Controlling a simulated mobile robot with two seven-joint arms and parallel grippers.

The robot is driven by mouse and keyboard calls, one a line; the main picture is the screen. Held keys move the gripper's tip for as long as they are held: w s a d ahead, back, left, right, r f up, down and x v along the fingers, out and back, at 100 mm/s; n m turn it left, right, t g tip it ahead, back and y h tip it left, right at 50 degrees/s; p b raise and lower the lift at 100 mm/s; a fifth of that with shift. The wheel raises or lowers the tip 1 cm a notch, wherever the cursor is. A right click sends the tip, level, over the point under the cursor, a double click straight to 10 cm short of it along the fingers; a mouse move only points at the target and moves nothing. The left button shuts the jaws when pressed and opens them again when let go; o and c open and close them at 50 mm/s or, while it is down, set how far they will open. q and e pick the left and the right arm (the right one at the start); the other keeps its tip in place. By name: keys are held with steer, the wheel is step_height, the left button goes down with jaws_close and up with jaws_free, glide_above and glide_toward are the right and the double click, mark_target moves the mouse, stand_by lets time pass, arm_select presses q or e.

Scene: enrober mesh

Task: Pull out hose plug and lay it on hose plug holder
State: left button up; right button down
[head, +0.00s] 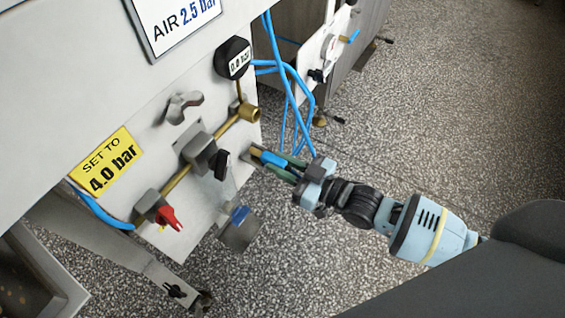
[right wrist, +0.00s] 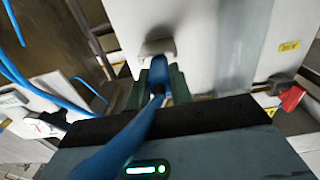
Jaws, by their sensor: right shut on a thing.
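The hose plug (head: 272,159), a blue sleeve with a brass tip, is between the green fingers of my right gripper (head: 268,162). The gripper is shut on it beside the right edge of the white panel. In the right wrist view the blue plug (right wrist: 159,72) lies between the fingers, its blue hose trailing toward the camera. A small pale bracket (right wrist: 157,48), which looks like the hose plug holder, is on the panel just beyond the plug. I cannot tell whether they touch. The brass pipe end (head: 249,113) above has no plug in it. My left gripper is not in view.
The panel carries a black gauge (head: 233,57), a grey regulator (head: 200,152) and a red-handled valve (head: 166,214). Loose blue hoses (head: 291,85) hang behind the gripper. A yellow sign (head: 105,162) is at left. The speckled floor (head: 440,110) is clear at right.

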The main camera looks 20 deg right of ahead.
steer(key=c, duration=1.2)
jaws_free()
steer(key=shift+o, duration=0.2)
steer(key=p+v, duration=0.2)
steer(key=v, duration=0.5)
steer(key=shift+s+d, duration=0.25)
steer(key=shift+s, duration=0.05)
